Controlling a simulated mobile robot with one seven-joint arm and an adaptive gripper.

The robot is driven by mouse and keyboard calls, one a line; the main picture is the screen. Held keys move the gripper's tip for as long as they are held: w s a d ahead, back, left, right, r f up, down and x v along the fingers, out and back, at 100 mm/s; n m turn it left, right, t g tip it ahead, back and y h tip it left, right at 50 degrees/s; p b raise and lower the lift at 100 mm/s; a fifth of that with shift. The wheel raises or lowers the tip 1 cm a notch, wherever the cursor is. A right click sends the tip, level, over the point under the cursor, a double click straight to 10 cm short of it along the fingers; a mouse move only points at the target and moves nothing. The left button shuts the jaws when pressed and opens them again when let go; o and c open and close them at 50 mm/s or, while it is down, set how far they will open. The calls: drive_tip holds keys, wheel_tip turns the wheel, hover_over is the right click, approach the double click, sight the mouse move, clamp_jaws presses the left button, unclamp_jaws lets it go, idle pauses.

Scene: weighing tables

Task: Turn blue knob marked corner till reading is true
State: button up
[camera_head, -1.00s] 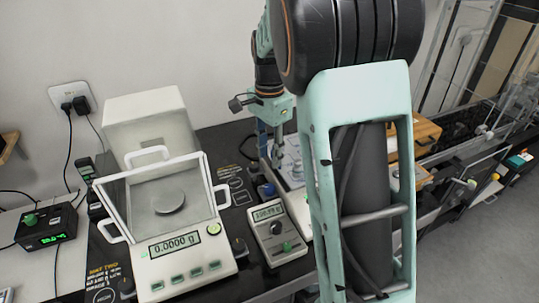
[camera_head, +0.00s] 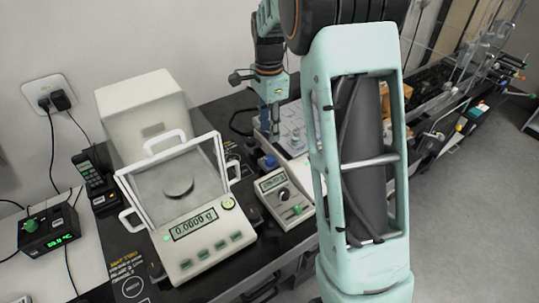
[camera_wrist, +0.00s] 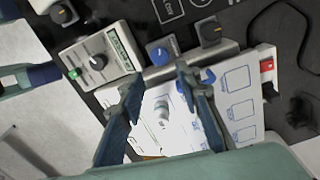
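A blue knob (camera_wrist: 160,55) sits beside the grey meter (camera_wrist: 101,63) in the wrist view; its marking is not legible. It also shows in the head view (camera_head: 269,161), just below my gripper (camera_head: 269,119). In the wrist view my gripper (camera_wrist: 157,78) is open, its two fingers apart and clear of the knob, which appears just beyond the fingertips. The balance (camera_head: 203,255) has a glass-fronted chamber with a round pan (camera_head: 178,187) inside. Its display (camera_head: 195,223) appears to read 0.0000 g.
A white board with blue outlines (camera_wrist: 215,100) lies under the fingers, with a small pale cylinder (camera_wrist: 162,110) on it. A dark knob (camera_wrist: 210,32) stands right of the blue one. My arm hides part of the table.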

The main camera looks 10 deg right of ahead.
sight(270, 159)
wheel_tip(270, 159, down, 11)
drive_tip(key=shift+r, duration=0.1)
idle(0.6)
clamp_jaws()
drive_tip(key=shift+n, duration=0.6)
